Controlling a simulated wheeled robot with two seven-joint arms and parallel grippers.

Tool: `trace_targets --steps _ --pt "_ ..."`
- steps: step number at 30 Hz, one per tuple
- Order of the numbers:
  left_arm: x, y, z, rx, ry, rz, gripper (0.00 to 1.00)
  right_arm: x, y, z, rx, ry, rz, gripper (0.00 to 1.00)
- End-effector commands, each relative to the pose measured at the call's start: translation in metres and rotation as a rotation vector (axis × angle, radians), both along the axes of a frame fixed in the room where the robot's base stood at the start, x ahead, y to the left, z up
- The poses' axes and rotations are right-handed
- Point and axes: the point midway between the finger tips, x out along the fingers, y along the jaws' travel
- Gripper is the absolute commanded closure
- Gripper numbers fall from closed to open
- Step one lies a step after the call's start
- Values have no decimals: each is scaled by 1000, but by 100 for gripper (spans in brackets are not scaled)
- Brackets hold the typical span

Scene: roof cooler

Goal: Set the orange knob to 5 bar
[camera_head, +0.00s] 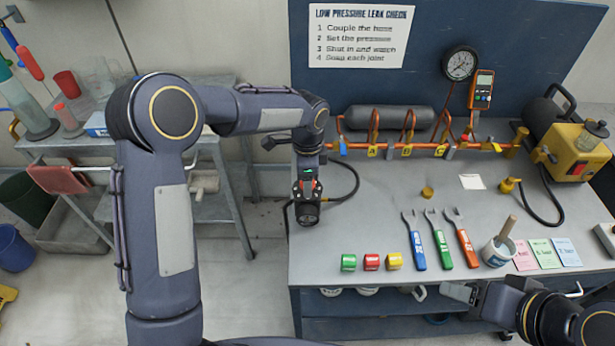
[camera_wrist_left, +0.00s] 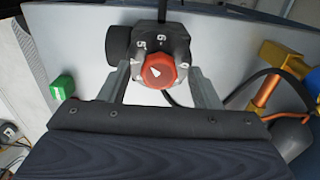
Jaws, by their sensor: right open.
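The orange knob (camera_wrist_left: 165,71) shows red-orange on a dark regulator body (camera_wrist_left: 150,40) in the left wrist view. Its white pointer is turned to the upper left. Pale numerals stand around its upper side; they are small and tilted, so I cannot read the setting for certain. My left gripper (camera_wrist_left: 161,80) has its fingers apart, one on each side of the knob, with no clear grip on it. In the head view the left gripper (camera_head: 307,192) is over the bench's left edge, and the knob is mostly hidden. My right gripper (camera_head: 462,291) is empty at the bench's front edge.
A bench (camera_head: 385,215) carries green, red and yellow rolls (camera_head: 371,262), several wrenches (camera_head: 440,239), a pot (camera_head: 498,252) and coloured cards (camera_head: 546,254). Behind stand a grey cylinder (camera_head: 388,119), a round gauge (camera_head: 460,64) and a yellow pump (camera_head: 570,150). A black hose (camera_head: 354,180) loops beside the left gripper.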

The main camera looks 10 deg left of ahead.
Motion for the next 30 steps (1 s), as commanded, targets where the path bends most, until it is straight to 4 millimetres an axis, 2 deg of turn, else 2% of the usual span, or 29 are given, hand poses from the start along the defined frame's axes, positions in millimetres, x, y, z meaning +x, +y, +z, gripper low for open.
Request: trace_targets --steps 8,21,30 --pt "0 0 3 0 1 0 42 0 0 -1 0 0 0 41" --pt "0 0 69 -1 -2 0 42 0 0 -6 0 0 0 41" --pt "0 0 78 0 2 0 42 0 0 -6 0 0 0 41"
